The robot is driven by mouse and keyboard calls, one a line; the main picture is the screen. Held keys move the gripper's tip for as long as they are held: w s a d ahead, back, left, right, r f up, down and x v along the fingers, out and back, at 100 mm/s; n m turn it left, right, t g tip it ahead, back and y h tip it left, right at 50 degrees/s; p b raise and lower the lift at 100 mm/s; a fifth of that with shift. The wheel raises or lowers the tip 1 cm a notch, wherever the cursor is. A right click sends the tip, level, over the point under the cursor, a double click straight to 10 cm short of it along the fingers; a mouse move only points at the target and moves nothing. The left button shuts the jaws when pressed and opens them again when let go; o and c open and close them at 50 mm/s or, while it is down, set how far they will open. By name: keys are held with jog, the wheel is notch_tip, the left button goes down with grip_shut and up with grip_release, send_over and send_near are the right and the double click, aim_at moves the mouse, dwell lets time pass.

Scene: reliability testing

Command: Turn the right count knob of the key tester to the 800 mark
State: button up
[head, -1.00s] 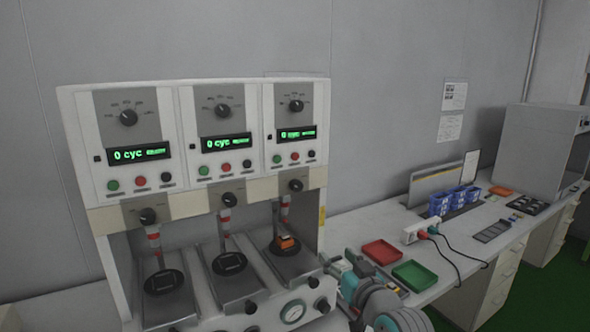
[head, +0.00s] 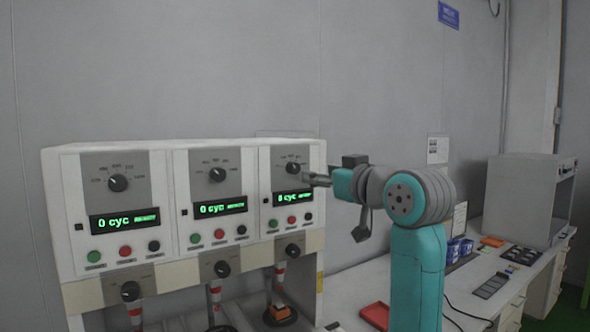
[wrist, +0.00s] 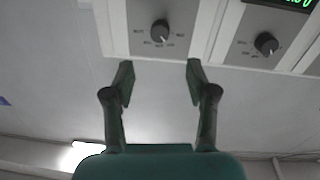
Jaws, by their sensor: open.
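The key tester (head: 58,165) is a white cabinet with three stations side by side. Its right count knob (head: 293,168) is a black round knob on a grey scale plate above a green display reading 0 cyc. In the upside-down wrist view, that knob (wrist: 160,30) shows ahead of and between the fingertips, with a gap before it; its scale numbers are too small to read. My gripper (head: 315,180) is just right of the knob in the head view. The wrist view shows my gripper (wrist: 160,82) open, with nothing between its fingers.
The middle count knob (head: 217,175) and left count knob (head: 118,183) sit on the other panels. Coloured buttons lie below each display, and a lower black knob (head: 292,250) below the right ones. A bench with a red tray (head: 375,315) and blue bins (head: 460,249) stands to the right.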

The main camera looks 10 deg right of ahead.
aim_at(296, 168)
jog(key=x, duration=1)
jog(key=shift+w, duration=0.35)
grip_shut()
